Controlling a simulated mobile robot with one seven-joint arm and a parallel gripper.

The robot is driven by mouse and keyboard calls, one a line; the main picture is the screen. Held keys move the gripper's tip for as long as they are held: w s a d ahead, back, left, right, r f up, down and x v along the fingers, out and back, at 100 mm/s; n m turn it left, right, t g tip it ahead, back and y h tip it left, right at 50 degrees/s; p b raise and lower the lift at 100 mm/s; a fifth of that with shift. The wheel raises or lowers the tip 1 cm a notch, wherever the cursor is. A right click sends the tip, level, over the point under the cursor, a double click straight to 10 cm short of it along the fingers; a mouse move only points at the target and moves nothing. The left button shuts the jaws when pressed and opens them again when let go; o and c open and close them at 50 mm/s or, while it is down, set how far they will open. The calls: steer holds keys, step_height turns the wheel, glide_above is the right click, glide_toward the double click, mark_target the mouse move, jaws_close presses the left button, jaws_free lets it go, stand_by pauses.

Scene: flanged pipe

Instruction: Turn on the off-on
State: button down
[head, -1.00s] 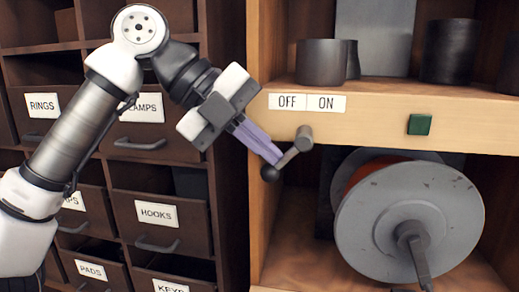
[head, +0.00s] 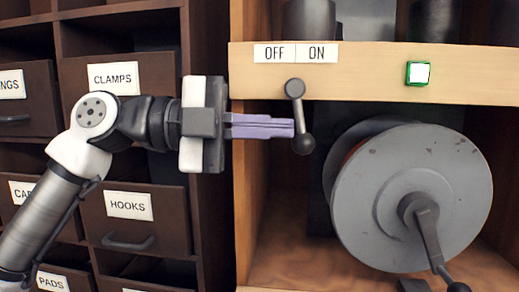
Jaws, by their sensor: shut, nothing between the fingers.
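The off-on lever (head: 299,118) is a dark grey arm on a round pivot with a black ball at its end. It hangs nearly straight down, its ball slightly right of the pivot. The OFF label (head: 275,53) and the ON label (head: 317,53) are on the wooden rail above it. My gripper (head: 292,128) is shut and empty, with its purple fingers pointing right. The fingertips are at the lever's left side, just above the ball, and appear to touch it. The square indicator (head: 418,73) on the rail shows a bright white face with a green rim.
A large grey reel (head: 410,195) with a crank (head: 425,230) stands in the bay below the rail, right of the lever. A drawer cabinet (head: 125,150) with labelled drawers is on the left, behind my arm. A wooden upright (head: 245,190) lies below my fingers.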

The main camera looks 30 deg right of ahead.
mark_target(295, 138)
steer(key=h+b, duration=0.1)
steer(key=s+d+f+g+h+b, duration=0.1)
steer(key=h+b, duration=0.1)
steer(key=shift+d+f+n, duration=0.1)
steer(key=shift+d+n, duration=0.1)
steer(key=shift+n, duration=0.1)
steer(key=shift+s+d, duration=0.25)
steer(key=shift+d, duration=0.2)
steer(key=shift+s+d, duration=0.15)
steer(key=shift+d, duration=0.05)
steer(key=shift+b, duration=0.35)
